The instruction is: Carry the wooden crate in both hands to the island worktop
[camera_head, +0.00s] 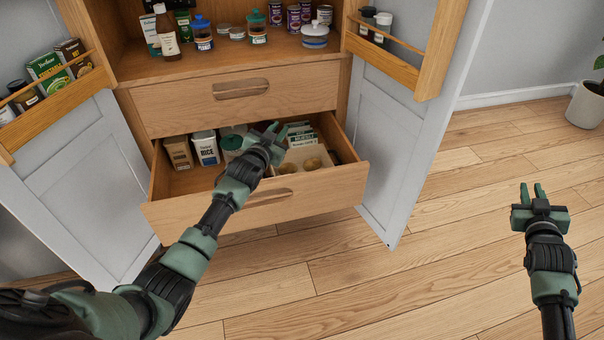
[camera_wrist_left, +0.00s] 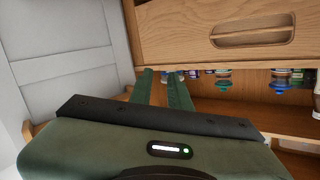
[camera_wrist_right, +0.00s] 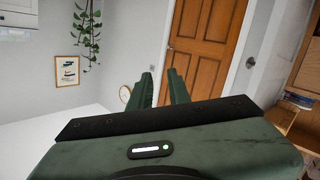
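No wooden crate can be made out for certain, and no island worktop is recognisable. In the head view a pale open box (camera_head: 318,151) with round items sits inside the pulled-out lower drawer (camera_head: 166,211), partly hidden by my left arm. My left gripper (camera_head: 272,127) is over that drawer, in front of the upper drawer (camera_head: 190,105). Its fingers are apart with nothing between them, as the left wrist view (camera_wrist_left: 162,80) shows. My right gripper (camera_head: 532,188) is over the bare floor at the right. Its fingers are apart and empty, also in the right wrist view (camera_wrist_right: 162,80).
The cabinet doors, left (camera_head: 80,180) and right (camera_head: 395,140), stand open with loaded door racks, left (camera_head: 50,108) and right (camera_head: 400,70). The drawer holds a rice box (camera_head: 206,149) and other packets. A plant pot (camera_head: 586,106) stands far right. The wooden floor (camera_head: 420,270) is clear.

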